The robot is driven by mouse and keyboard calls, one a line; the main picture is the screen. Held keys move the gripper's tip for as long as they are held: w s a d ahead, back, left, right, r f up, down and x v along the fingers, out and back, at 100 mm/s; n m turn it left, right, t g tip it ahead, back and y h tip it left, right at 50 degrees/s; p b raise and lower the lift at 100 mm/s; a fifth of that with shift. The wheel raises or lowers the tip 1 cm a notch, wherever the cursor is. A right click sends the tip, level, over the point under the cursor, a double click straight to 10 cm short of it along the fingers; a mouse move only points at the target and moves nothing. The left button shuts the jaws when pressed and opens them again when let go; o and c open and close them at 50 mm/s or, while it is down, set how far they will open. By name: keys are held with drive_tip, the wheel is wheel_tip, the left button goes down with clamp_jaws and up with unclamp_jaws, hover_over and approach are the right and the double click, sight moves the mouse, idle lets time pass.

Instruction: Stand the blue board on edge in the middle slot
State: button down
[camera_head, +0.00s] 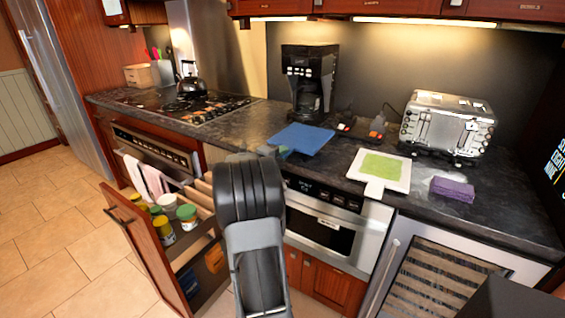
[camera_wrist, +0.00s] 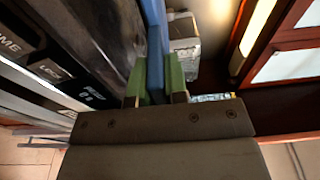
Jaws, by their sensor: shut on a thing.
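The blue board (camera_head: 300,138) lies roughly flat at the counter's front edge, in front of the coffee maker. My gripper (camera_head: 284,152) is shut on its near left edge, mostly hidden behind my arm. In the wrist view, my green fingertips (camera_wrist: 157,82) pinch the blue board (camera_wrist: 154,45) from both sides. I cannot tell whether the board touches the counter. The pulled-out drawer (camera_head: 152,250) at the left has pale wooden dividers (camera_head: 199,197) on its right side. My arm partly hides them, so the middle slot is not clear.
Jars (camera_head: 187,215) stand in the drawer's left part. A coffee maker (camera_head: 308,80) stands behind the board. A white board (camera_head: 360,187) with a green pad, a purple cloth (camera_head: 452,189) and a toaster (camera_head: 447,125) are at the right. The kettle (camera_head: 191,82) stands on the stove.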

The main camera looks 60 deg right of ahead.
drive_tip(key=shift+d+f, duration=0.25)
drive_tip(key=f, duration=0.3)
drive_tip(key=shift+w+d+b, duration=0.15)
drive_tip(key=shift+d+b, duration=0.05)
drive_tip(key=shift+b, duration=0.15)
drive_tip(key=shift+f, duration=0.1)
drive_tip(key=shift+f, duration=0.15)
drive_tip(key=c, duration=1.1)
unclamp_jaws()
drive_tip(key=shift+c, duration=0.2)
